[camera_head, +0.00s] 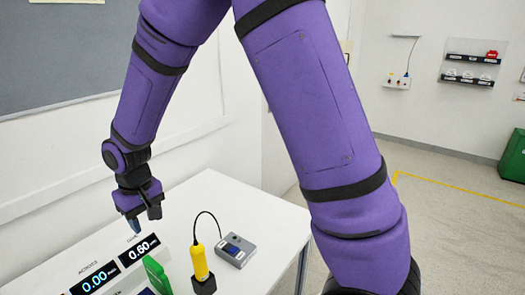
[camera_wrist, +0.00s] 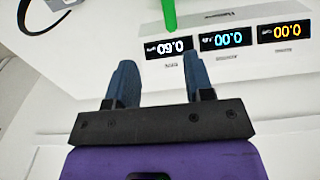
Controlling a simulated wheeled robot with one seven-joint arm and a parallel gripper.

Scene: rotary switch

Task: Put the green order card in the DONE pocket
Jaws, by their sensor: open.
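A green upright piece (camera_head: 157,275), likely the green order card, stands at the bottom of the head view beside the display unit. In the wrist view its green edge (camera_wrist: 169,14) shows at the top, beyond my fingertips. My gripper (camera_head: 143,217) is above the table's back left part, higher than the green piece and apart from it. In the wrist view my gripper (camera_wrist: 160,78) has its two blue fingers wide apart with nothing between them. I cannot make out a DONE pocket in either view.
A white display unit with lit number screens (camera_head: 138,251) stands at the table's left. A yellow handheld tool (camera_head: 200,262) sits in a black holder, cabled to a grey box (camera_head: 236,250). The white table (camera_head: 265,218) is bare around the box. A wall stands behind.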

